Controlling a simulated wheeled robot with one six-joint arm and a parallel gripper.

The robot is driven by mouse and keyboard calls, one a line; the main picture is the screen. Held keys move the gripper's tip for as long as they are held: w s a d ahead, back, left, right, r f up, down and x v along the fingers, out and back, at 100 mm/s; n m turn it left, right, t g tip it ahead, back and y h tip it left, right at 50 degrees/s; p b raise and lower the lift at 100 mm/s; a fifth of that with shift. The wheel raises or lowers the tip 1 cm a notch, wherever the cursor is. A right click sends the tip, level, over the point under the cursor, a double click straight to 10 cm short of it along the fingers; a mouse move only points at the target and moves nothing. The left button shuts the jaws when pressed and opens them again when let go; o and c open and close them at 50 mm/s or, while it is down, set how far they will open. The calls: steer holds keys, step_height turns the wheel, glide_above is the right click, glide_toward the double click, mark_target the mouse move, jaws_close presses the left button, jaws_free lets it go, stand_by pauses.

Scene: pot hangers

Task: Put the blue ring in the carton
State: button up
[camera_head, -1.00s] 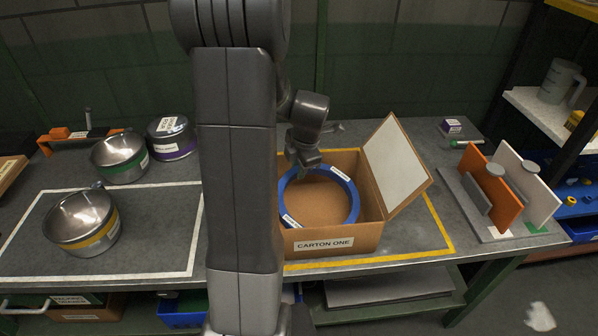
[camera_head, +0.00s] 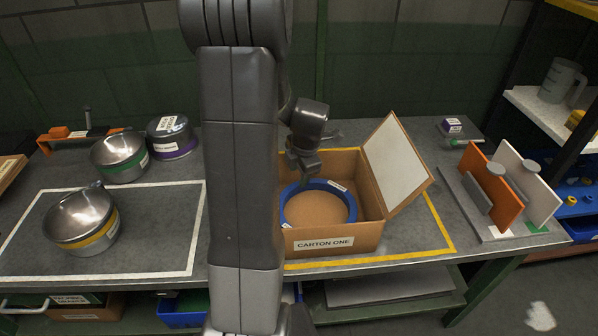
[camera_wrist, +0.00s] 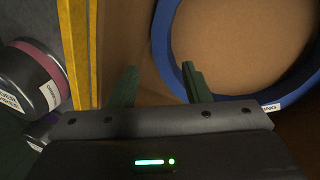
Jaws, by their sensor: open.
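The blue ring (camera_head: 352,204) lies roughly level inside the open carton (camera_head: 358,240), which is labelled CARTON ONE. In the wrist view the ring's blue band (camera_wrist: 163,45) curves around the brown carton floor. My gripper (camera_head: 303,172) is at the carton's left rear part, over the ring's far left side. Its two fingers (camera_wrist: 158,84) are apart; the right one overlaps the ring's band, and the left one is outside the ring. I cannot tell whether either finger touches the ring. My arm hides part of the carton's left side.
The carton's raised lid (camera_head: 394,165) leans out to the right. A rack with orange and white panels (camera_head: 530,185) stands at the right. The table front between pots and arm is clear.

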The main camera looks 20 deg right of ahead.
steer(key=v, duration=1.2)
steer(key=shift+r, duration=0.15)
